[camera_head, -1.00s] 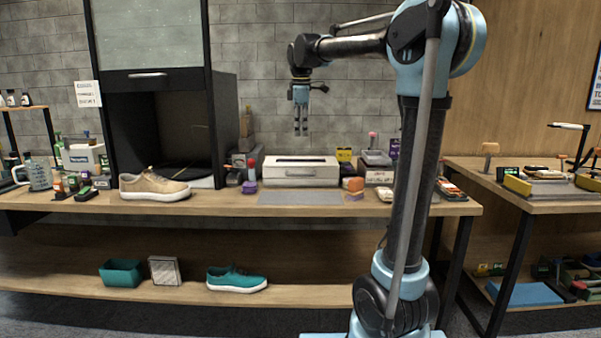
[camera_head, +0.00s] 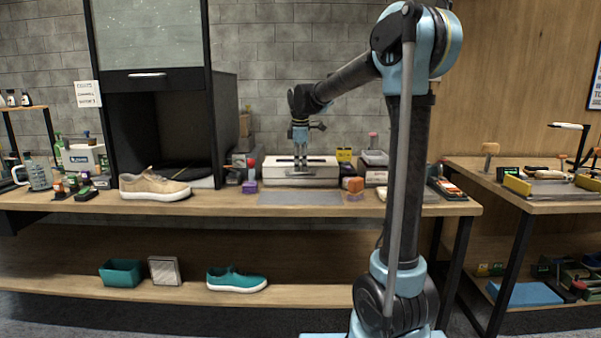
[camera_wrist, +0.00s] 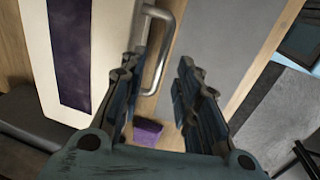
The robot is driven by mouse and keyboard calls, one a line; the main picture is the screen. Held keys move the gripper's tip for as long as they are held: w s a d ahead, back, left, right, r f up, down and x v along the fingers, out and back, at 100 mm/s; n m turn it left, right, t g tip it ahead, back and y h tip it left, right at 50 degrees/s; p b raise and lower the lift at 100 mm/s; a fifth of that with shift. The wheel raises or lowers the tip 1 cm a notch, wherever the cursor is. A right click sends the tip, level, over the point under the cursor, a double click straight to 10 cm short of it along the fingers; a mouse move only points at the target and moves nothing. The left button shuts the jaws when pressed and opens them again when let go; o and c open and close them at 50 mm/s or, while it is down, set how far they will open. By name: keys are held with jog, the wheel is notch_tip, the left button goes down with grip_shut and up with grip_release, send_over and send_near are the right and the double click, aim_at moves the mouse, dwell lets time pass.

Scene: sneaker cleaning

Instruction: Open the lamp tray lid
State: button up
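The lamp tray appears to be the low white box (camera_head: 325,172) on the bench, with a metal bar handle (camera_head: 299,174) on its front and a dark slot along its top. The lid looks closed. My gripper (camera_head: 300,163) points down at the box's front, over the handle. In the wrist view the box (camera_wrist: 100,25) is at left, with a purple strip in its slot. The handle (camera_wrist: 166,50) shows between the fingers of my gripper (camera_wrist: 160,62), closer to the left one. The fingers are apart and hold nothing; contact with the handle cannot be told.
A grey mat (camera_head: 300,198) lies in front of the box. A purple block (camera_head: 249,187) stands left of it, and an orange-topped item (camera_head: 354,186) right. A beige sneaker (camera_head: 155,188) sits near the dark cabinet (camera_head: 160,130).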

aim_at(301, 175)
jog(key=shift+w+f, duration=0.15)
jog(key=shift+f, duration=0.65)
jog(key=shift+w+f, duration=0.1)
jog(key=shift+f, duration=0.65)
grip_shut()
